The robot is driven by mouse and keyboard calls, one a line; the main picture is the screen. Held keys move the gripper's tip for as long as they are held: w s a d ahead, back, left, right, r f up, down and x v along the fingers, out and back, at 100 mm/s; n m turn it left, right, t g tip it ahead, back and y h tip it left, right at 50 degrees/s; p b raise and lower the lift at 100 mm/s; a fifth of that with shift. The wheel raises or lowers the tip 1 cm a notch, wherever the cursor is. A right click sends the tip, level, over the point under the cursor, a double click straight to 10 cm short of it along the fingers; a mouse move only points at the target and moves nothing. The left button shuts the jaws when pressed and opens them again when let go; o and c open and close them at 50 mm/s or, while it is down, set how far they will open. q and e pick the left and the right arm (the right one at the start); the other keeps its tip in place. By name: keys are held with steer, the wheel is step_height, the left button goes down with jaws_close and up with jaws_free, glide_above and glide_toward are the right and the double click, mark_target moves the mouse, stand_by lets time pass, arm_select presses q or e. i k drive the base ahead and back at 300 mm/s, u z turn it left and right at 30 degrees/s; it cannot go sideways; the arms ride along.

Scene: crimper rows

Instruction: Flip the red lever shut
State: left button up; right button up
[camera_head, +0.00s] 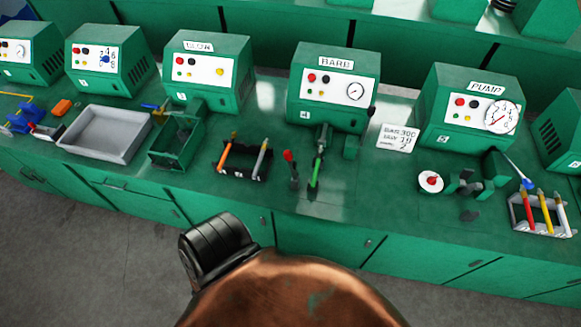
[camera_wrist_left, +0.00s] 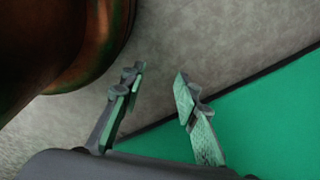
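The red lever (camera_head: 288,156) stands on the green bench in front of the BARB machine (camera_head: 333,87). Its red grip is up and its dark stem leans slightly left. A green-handled part (camera_head: 315,172) stands just right of it, below the machine's front. My left gripper (camera_wrist_left: 160,76) shows only in the left wrist view. Its two fingers are apart with nothing between them, over the grey floor near a green surface. The red lever is not in that wrist view. I cannot make out either gripper in the head view.
A tool holder (camera_head: 243,175) stands left of the lever. A white card (camera_head: 397,138) and the PUMP machine (camera_head: 470,106) are to the right. A grey tray (camera_head: 105,133) and a green bin (camera_head: 176,143) lie further left. The bench front around the lever is fairly clear.

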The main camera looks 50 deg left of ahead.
mark_target(288, 154)
steer(key=k, duration=0.8)
steer(key=u, duration=1.6)
steer(key=k, duration=0.2)
steer(key=u, duration=0.3)
steer(key=i, duration=0.5)
